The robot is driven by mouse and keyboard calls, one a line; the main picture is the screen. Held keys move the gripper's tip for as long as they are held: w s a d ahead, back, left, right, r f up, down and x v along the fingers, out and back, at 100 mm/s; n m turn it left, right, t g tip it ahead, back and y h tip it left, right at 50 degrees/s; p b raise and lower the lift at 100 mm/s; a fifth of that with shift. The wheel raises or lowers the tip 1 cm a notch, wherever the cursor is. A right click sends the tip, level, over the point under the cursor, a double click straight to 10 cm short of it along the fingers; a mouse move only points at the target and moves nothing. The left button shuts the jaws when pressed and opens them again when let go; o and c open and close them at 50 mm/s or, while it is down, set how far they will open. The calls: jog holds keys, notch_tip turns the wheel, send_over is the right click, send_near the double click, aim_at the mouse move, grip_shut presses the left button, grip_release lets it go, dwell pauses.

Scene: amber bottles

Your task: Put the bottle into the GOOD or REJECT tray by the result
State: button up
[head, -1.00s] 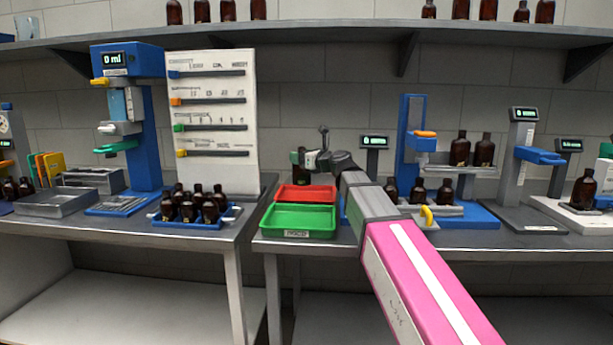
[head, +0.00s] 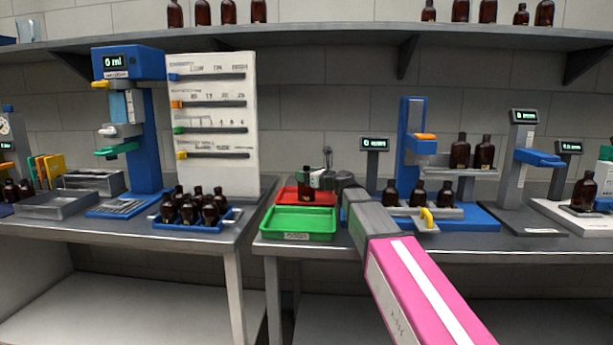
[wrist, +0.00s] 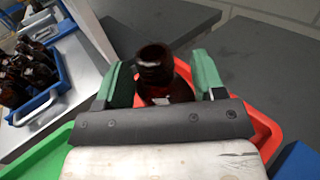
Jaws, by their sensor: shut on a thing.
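An amber bottle (head: 306,184) stands upright at the red tray (head: 281,195). In the wrist view the same bottle (wrist: 162,76) is between the two green fingers of my gripper (wrist: 165,83), which is shut on it. The red tray's rim (wrist: 262,128) shows below and around the bottle in the wrist view. I cannot tell whether the bottle's base touches the tray floor. The green tray (head: 298,236) is in front of the red one and looks empty.
A blue rack of amber bottles (head: 196,212) stands on the bench at left. A blue fixture with bottles (head: 445,215) stands right of my arm. A small display on a post (head: 375,144) is behind. Bare bench lies between the rack and the trays.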

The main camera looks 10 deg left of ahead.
jog(key=shift+f, duration=0.1)
jog(key=o, duration=1.1)
jog(key=v, duration=1.2)
jog(key=shift+s, duration=0.1)
